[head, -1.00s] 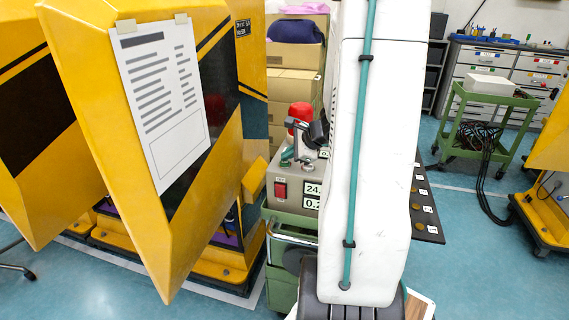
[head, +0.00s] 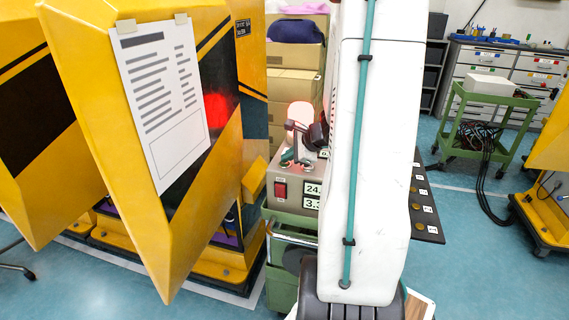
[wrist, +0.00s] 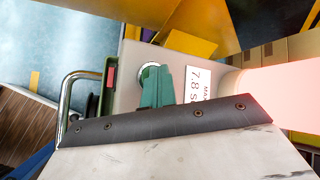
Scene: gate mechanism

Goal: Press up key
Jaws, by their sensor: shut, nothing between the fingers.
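My gripper (wrist: 157,88) has green fingers, closed together, with nothing between them. In the wrist view the fingers lie over a round silver-rimmed key (wrist: 150,72) on the beige control box and hide most of it; I cannot tell whether they touch it. No up marking shows on it. In the head view the control box (head: 292,189) has my gripper (head: 296,160) at its top, partly behind my white arm. A lamp (head: 301,112) behind the gripper glows pale pink. The box displays read about "24." and "3.3", cut off by my arm.
A yellow gate panel (head: 165,245) with a paper sheet stands close at left. A black strip (head: 430,229) with several brass buttons lies right of my arm. A green cart (head: 485,103) stands far right.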

